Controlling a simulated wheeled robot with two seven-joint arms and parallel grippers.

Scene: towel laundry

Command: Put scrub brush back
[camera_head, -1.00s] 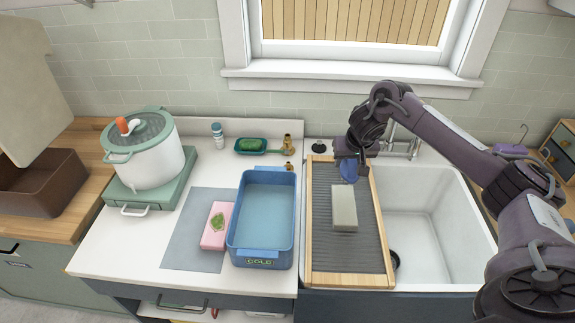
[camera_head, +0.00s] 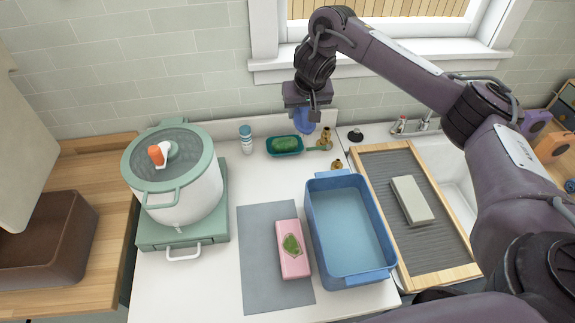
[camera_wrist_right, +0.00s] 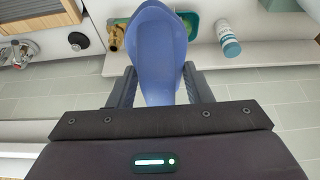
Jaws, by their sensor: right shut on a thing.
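The blue scrub brush (camera_head: 304,123) hangs from my right gripper (camera_head: 308,110). In the right wrist view the brush (camera_wrist_right: 157,50) is a smooth blue shape between the two fingers of the right gripper (camera_wrist_right: 153,88), which are shut on it. Its bristles are not clear. The gripper is over the back of the counter, near the wall. A teal dish (camera_head: 272,152) with a green item (camera_head: 285,144) in it lies just left of and below the brush in the head view. My left gripper is not in view.
Brass fittings (camera_head: 325,138) and a white-blue bottle (camera_head: 246,139) stand beside the dish. A blue tub (camera_head: 382,218), a pink block (camera_head: 288,262) and a ribbed washboard (camera_head: 440,240) with a pale bar (camera_head: 411,200) are nearer. A lidded pot (camera_head: 190,200) stands left.

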